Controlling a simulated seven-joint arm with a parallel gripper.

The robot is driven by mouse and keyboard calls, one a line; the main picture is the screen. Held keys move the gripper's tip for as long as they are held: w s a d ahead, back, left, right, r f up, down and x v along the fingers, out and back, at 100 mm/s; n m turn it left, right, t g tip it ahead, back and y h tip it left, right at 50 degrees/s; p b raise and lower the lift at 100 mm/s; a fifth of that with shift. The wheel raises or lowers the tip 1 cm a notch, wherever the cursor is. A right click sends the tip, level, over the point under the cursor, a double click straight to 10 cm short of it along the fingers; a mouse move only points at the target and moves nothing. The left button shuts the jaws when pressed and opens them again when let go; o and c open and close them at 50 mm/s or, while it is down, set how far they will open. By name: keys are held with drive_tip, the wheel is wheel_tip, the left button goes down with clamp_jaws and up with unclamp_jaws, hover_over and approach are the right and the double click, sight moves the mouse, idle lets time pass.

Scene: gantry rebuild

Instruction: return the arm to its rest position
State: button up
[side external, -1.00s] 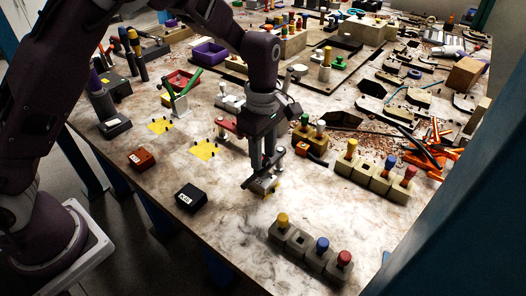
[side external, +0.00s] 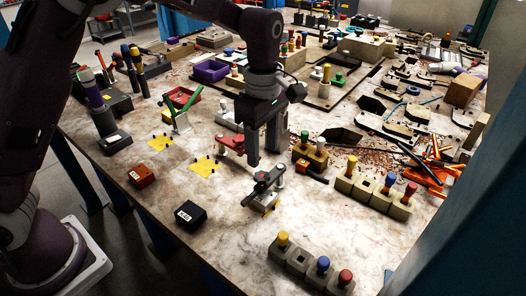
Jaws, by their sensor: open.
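My gripper (side external: 268,155) is open and empty, pointing down above the middle of the table. Its two fingers are apart. A dark clamp-like part with light metal posts (side external: 266,184) stands on a yellow patch just below and in front of the fingers, apart from them as far as I can tell. A red part (side external: 231,144) sits just left of the fingers, partly hidden by the gripper.
A black box (side external: 190,215) and an orange-brown box (side external: 142,176) lie at the front left. Block rows with coloured pegs stand at the front (side external: 309,263) and right (side external: 376,192). Orange-handled tools (side external: 430,178) lie at far right. The front middle table (side external: 235,238) is bare.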

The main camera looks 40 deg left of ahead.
drive_tip(key=s+a+r+m+t+h, duration=0.1)
drive_tip(key=s+a+r+m, duration=0.25)
drive_tip(key=s+r, duration=0.2)
drive_tip(key=s+a+r+m+t+h, duration=0.1)
drive_tip(key=s+a+r+m, duration=0.1)
drive_tip(key=s+r+m, duration=0.3)
drive_tip(key=s+a+m+t+y, duration=0.2)
drive_tip(key=s+m, duration=0.8)
drive_tip(key=s, duration=0.5)
drive_tip(key=shift+s+a+r+t, duration=0.4)
drive_tip(key=shift+a+t, duration=0.4)
drive_tip(key=shift+a, duration=0.35)
